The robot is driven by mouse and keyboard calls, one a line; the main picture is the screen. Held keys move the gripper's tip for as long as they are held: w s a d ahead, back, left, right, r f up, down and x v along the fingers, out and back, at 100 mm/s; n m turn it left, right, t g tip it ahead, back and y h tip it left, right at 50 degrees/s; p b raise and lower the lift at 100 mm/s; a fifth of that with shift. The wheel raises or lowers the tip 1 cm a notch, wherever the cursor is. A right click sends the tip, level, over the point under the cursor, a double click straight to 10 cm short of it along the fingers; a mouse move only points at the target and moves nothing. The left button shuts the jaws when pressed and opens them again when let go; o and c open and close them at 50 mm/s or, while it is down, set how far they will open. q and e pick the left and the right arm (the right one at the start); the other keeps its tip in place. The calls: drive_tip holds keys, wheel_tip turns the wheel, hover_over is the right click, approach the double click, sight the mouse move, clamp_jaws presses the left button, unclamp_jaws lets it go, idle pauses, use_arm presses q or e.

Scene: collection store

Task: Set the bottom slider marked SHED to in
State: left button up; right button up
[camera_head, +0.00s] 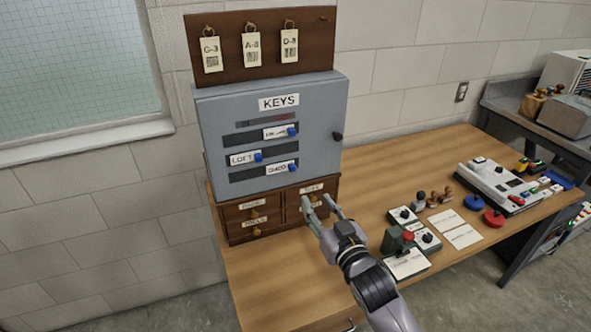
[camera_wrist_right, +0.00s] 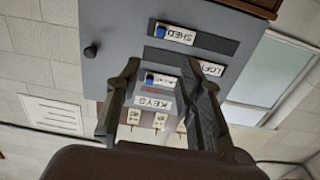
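The grey key cabinet (camera_head: 215,115) carries three dark slots with blue-knobbed sliders. The bottom slider (camera_head: 276,170) sits at the right end of its slot, with its blue knob (camera_head: 294,167) at the label's right. The wrist view shows the cabinet upside down, with the SHED label (camera_wrist_right: 174,33) readable near the top. My right gripper (camera_head: 318,204) is open and empty, below and right of this slider, in front of the small drawers. Its two fingers (camera_wrist_right: 165,75) stand apart in the wrist view. My left gripper is not in view.
The LOFT slider (camera_head: 242,159) is at the left of the middle slot; the top slider (camera_head: 274,134) is at the right. A dark cabinet knob (camera_head: 337,136) sticks out at right. Wooden drawers (camera_head: 235,220) stand below. Stamps and a control box (camera_head: 495,182) occupy the desk's right.

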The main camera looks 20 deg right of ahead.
sight(293, 169)
drive_tip(key=w, duration=0.5)
drive_tip(key=w+p, duration=0.1)
drive_tip(key=w, duration=0.3)
drive_tip(key=w+a+p, duration=0.1)
drive_tip(key=w, duration=0.4)
drive_tip(key=shift+w+a+f, duration=0.1)
drive_tip(key=shift+w, duration=0.2)
clamp_jaws()
